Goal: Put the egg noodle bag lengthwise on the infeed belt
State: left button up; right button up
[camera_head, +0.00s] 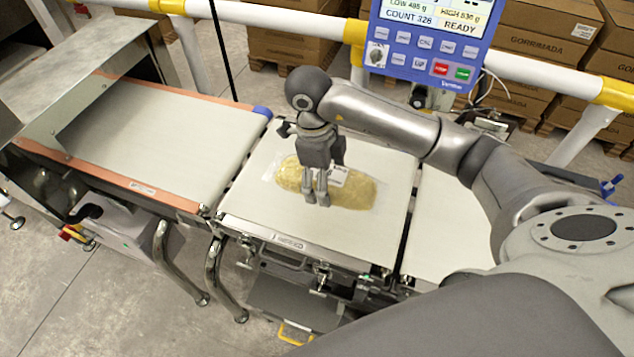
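The egg noodle bag (357,192), clear with yellow contents and a pale label, lies flat on the middle belt (370,235). Its long side runs roughly left to right, along the line of the belts. My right gripper (316,199) points down over the middle of the bag and hides part of it. Its two fingers are close together, with their tips at or just above the bag; I cannot tell whether they pinch it. My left gripper is not in view.
An empty belt (165,135) with orange side rails lies to the left, beside a metal hood. Another belt (445,225) continues right, partly behind my arm. A blue control panel (428,40) reading READY and a white-yellow rail (270,17) stand behind. Cartons (545,30) are stacked beyond.

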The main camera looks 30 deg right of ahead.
jog(key=w+f, duration=0.2)
jog(key=f, duration=0.1)
jog(key=w+f+p, duration=0.1)
jog(key=shift+w+d+f, duration=0.15)
jog(key=shift+w+d, duration=0.1)
jog(key=shift+w, duration=0.1)
jog(key=shift+w+f, duration=0.2)
jog(key=shift+f, duration=0.05)
jog(key=shift+w+f, duration=0.25)
jog(key=shift+f, duration=0.1)
notch_tip(320, 180, down, 3)
jog(key=shift+r+p, duration=0.15)
jog(key=shift+p, duration=0.9)
jog(key=shift+w+d+f, duration=0.1)
jog(key=shift+f, duration=0.35)
jog(key=o, duration=1.4)
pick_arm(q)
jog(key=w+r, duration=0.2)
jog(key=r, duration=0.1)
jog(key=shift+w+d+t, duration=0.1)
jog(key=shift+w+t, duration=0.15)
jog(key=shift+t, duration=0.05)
